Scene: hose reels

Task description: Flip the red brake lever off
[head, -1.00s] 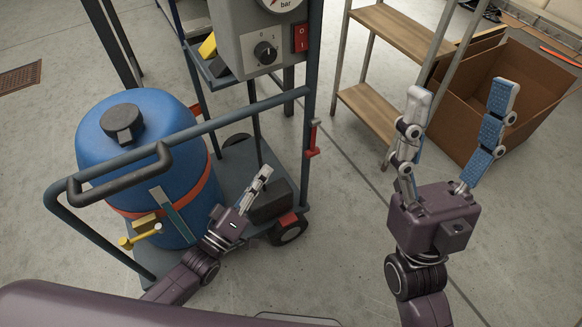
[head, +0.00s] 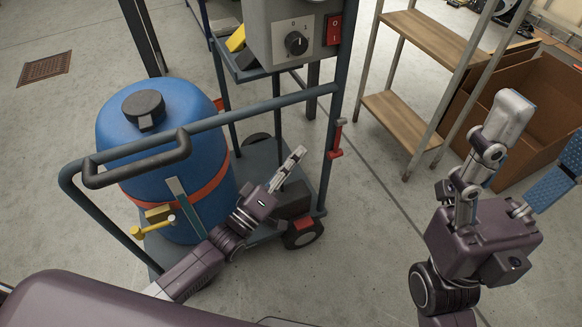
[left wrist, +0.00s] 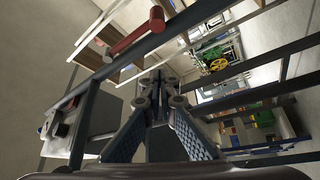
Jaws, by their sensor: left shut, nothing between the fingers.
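A red lever (head: 337,142) is mounted on the right upright post of the blue-grey cart. In the left wrist view a red bar with a rounded end (left wrist: 133,38) lies along a dark post, up and left of the fingers. My left gripper (head: 298,156) is shut and empty, left of the red lever and slightly lower in the head view, apart from it. The left wrist view shows its fingertips (left wrist: 160,86) together. My right gripper (head: 545,132) is open and empty at the right, one finger partly cut by the picture edge. A smaller red part (head: 303,224) sits above the cart's wheel.
The cart's handrail (head: 220,120) runs above my left forearm. A blue drum (head: 165,120) with a red band stands on the cart. A grey control box (head: 290,35) is above the lever. A wooden shelf (head: 400,122) and a cardboard box (head: 540,100) stand at the right.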

